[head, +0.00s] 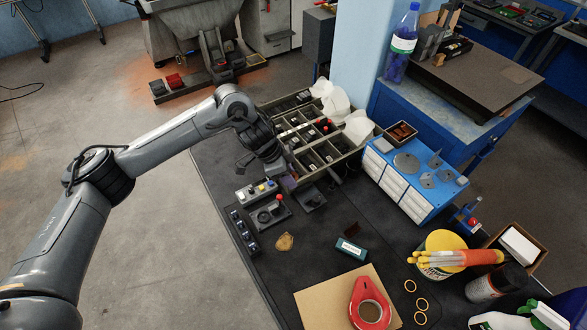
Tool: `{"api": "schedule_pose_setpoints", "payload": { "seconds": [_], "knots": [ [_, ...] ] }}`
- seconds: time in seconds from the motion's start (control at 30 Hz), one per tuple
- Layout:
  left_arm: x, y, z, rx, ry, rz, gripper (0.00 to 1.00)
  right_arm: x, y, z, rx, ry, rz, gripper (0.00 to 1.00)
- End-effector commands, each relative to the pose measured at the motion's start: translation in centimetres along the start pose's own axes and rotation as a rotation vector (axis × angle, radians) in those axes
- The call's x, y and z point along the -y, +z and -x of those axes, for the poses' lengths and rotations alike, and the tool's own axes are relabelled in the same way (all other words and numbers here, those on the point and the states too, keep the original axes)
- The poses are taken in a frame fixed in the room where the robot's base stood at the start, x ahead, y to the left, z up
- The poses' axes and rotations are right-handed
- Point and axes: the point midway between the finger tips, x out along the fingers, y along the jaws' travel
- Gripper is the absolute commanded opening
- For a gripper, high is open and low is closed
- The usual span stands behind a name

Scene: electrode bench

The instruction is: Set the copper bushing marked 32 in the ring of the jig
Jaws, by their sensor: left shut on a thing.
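My left gripper (284,178) points down at the near left edge of the compartment tray (325,160). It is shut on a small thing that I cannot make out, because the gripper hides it. A dark fixture (266,216) with a round ring-like part and a red-knobbed lever stands just below and left of the gripper; it looks like the jig. I cannot make out a copper bushing or a number 32 anywhere. My right gripper is not in view.
A button box (256,190) and a row of dark blocks (243,231) flank the fixture. A blue-and-white drawer unit (408,181) stands to the right. A teal box (351,249), cardboard (322,302) and red tape roll (369,306) lie nearer.

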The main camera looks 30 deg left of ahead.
Motion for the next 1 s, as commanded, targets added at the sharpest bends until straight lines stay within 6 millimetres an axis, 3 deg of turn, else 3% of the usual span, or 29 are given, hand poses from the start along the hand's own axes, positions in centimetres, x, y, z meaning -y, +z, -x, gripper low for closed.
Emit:
{"api": "schedule_pose_setpoints", "payload": {
  "seconds": [0.2, 0.5, 0.7, 1.0],
  "knots": [
    [0.8, 5.9, -4.1, -0.016, 0.029, -0.055, 0.06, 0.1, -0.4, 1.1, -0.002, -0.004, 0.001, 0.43],
    [0.9, 12.1, -7.0, 0.001, 0.017, -0.069, 0.06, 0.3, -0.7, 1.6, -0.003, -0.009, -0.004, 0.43],
    [0.9, 13.8, -7.8, 0.009, 0.011, -0.071, 0.06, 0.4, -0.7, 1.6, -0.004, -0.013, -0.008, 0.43],
    [0.9, 14.6, -9.3, 0.011, 0.009, -0.072, 0.06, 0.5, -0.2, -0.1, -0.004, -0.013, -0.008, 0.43]
  ]
}}
